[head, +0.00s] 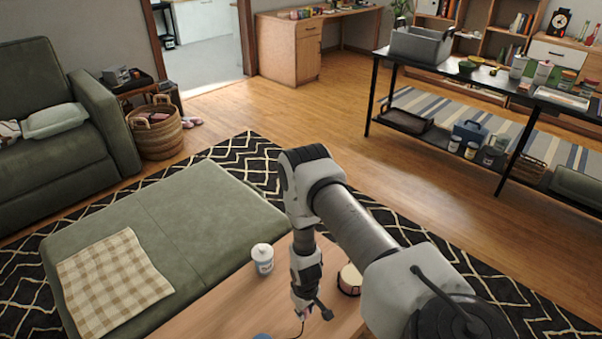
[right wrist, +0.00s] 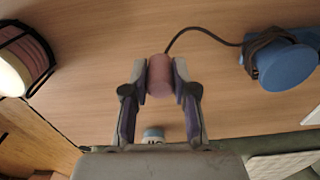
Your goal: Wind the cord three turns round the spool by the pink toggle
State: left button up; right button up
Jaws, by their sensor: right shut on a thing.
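My right gripper (head: 311,309) is low over the wooden table, near its front part in the head view. In the right wrist view its two fingers are shut on the pink toggle (right wrist: 159,75). The dark cord (right wrist: 203,31) leaves the toggle and curves across to the blue spool (right wrist: 287,68). Some cord lies wrapped around the spool's middle, but I cannot count the turns. The spool stands apart from the gripper, to the right in the wrist view. In the head view only a blue edge (head: 262,336) shows at the bottom. My left gripper is not in view.
A white lidded jar (head: 262,261) stands on the table (head: 215,312) left of my right gripper. A round pale thing in a dark frame (head: 350,279) stands to its right. A green ottoman (head: 200,215) with a checked cloth (head: 112,283) lies beyond the table's left side.

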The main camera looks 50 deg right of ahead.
jog(key=shift+s+d, duration=0.15)
jog(key=shift+d, duration=0.8)
jog(key=shift+s+d, duration=0.15)
jog(key=shift+d, duration=0.75)
jog(key=shift+f, duration=0.1)
jog(key=shift+f+b, duration=2.55)
jog(key=shift+b, duration=0.15)
jog(key=o, duration=1)
jog(key=shift+r, duration=0.15)
